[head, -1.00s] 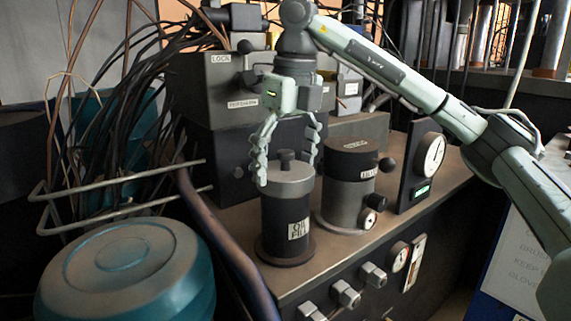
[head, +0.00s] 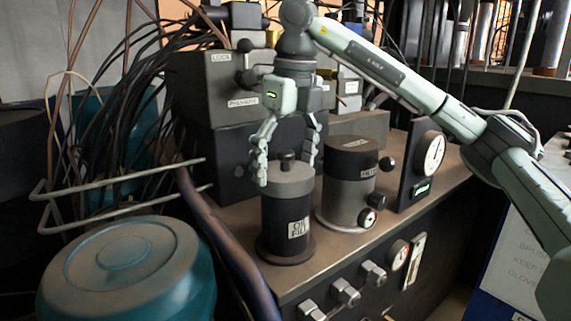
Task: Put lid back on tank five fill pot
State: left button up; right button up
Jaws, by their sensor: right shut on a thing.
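The fill pot (head: 297,222) is a dark cylinder with a white "OIL FILL" label, upright on the bench left of centre. A grey round lid (head: 291,183) with a dark knob sits level at the top of the pot, with no clear gap visible between them. My right gripper (head: 286,167) points down over it, shut on the lid, with one finger at its left edge and the other behind its right side. The far finger's contact is partly hidden. My left gripper is not in view.
A second cylinder (head: 347,190) with a dark top and side knobs stands close on the right. Behind are stacked dark boxes (head: 228,90) and a gauge panel (head: 424,165). A teal drum (head: 125,270), wire rack and cables crowd the left.

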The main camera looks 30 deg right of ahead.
aim_at(286, 152)
jog(key=shift+f+b, duration=0.8)
jog(key=shift+f, duration=0.55)
jog(key=o, duration=1)
notch_tip(286, 152, up, 6)
jog(key=p, duration=0.5)
dwell(0.4)
